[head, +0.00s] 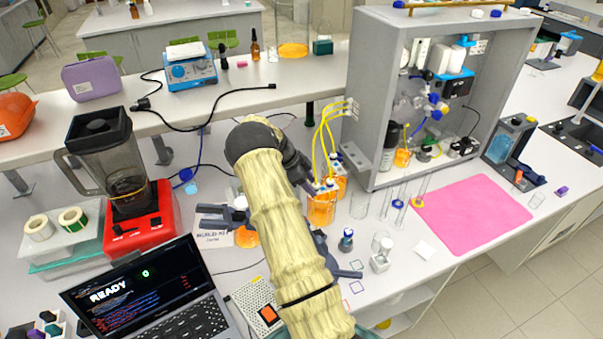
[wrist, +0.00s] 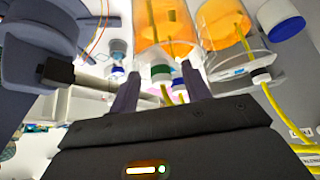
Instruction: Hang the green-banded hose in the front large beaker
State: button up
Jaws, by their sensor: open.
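Two beakers of orange liquid stand right of my arm in the head view, the nearer one (head: 321,211) in front of the other (head: 341,186). Yellow hoses (head: 324,130) arch from the cabinet down to them. In the wrist view the beakers (wrist: 160,28) fill the top, with yellow hose inside. A green-banded fitting (wrist: 161,73) with yellow hose below it shows between my fingertips. My gripper (wrist: 157,85) is open, one finger on each side of this fitting; contact cannot be told. In the head view my gripper (head: 312,188) is beside the nearer beaker, partly hidden by my arm.
A third orange vessel (head: 247,236) stands left of my arm. The grey cabinet (head: 362,100) rises behind the beakers. An empty beaker (head: 360,205), small bottles and tubes (head: 399,200) stand to the right. The pink mat (head: 472,213) is clear. The laptop (head: 150,295) is front left.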

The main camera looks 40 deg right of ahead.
jog(key=b+v, duration=0.5)
jog(key=v, duration=1.2)
jog(key=shift+w+r, duration=0.1)
